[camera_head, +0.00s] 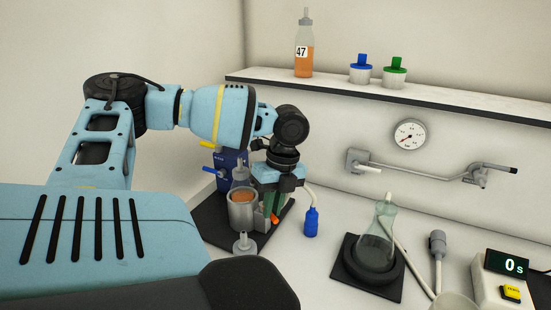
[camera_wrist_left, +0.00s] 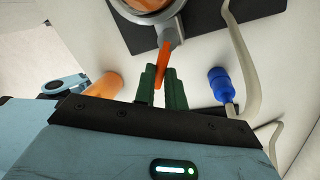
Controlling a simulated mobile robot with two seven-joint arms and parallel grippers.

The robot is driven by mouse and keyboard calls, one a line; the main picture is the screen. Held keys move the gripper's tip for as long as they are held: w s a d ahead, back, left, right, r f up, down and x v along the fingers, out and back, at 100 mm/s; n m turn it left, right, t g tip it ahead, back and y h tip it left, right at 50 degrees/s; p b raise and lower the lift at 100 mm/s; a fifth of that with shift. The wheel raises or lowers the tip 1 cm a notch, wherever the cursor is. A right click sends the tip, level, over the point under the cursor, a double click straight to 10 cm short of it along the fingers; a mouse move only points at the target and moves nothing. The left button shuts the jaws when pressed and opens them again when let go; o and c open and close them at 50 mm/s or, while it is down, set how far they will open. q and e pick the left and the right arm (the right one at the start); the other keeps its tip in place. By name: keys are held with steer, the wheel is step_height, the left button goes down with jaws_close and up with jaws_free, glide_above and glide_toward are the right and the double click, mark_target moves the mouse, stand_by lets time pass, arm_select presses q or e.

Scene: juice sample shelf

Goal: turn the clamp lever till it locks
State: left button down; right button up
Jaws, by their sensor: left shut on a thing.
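The orange clamp lever (camera_wrist_left: 164,58) sticks out from a grey metal ring or cup (camera_wrist_left: 172,30) in the left wrist view. My left gripper (camera_wrist_left: 160,80) has its green fingers shut around the lever's outer end. In the head view the grey cup (camera_head: 243,213) stands on a black base plate (camera_head: 211,222) with orange-brown content in its top. My left gripper (camera_head: 268,212) points down just right of it. Only a small part of the lever shows there. The clamp's inner parts are hidden. My right gripper is not in view.
A blue-capped tube end (camera_head: 311,222) is right of the gripper. A flask (camera_head: 376,245) stands on a dark stand farther right, near a timer (camera_head: 505,270) reading 0 s. Above, a shelf (camera_head: 440,98) holds a bottle (camera_head: 304,60) marked 47 and two capped jars.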

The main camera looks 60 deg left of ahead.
arm_select(q)
steer(key=shift+s+m, duration=0.4)
steer(key=shift+m, duration=0.7)
steer(key=shift+y, duration=0.3)
steer(key=c, duration=1.5)
jaws_free()
steer(key=shift+o, duration=0.2)
step_height(320, 180, up, 8)
steer(key=w, duration=0.1)
steer(key=shift+w+d, duration=0.2)
steer(key=shift+f, duration=0.2)
